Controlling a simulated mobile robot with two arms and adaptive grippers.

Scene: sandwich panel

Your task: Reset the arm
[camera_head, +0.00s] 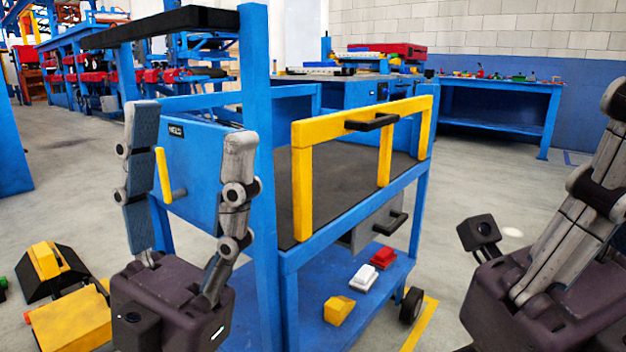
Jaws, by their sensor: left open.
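My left gripper (188,150) stands upright at the left of the head view, its two fingers spread wide apart with nothing between them. It is in front of the blue cart's left end, and part of the cart shows between the fingers. Whether it touches the cart I cannot tell. My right gripper (600,150) is at the right edge, pointing up. Its fingers are partly cut off by the frame, so its opening is unclear.
A blue cart (350,228) with a yellow frame (302,190) stands in the middle. Its lower shelf holds a yellow block (339,310), a white one (363,278) and a red one (383,258). A yellow-black object (75,320) lies at the lower left. Floor is clear right of the cart.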

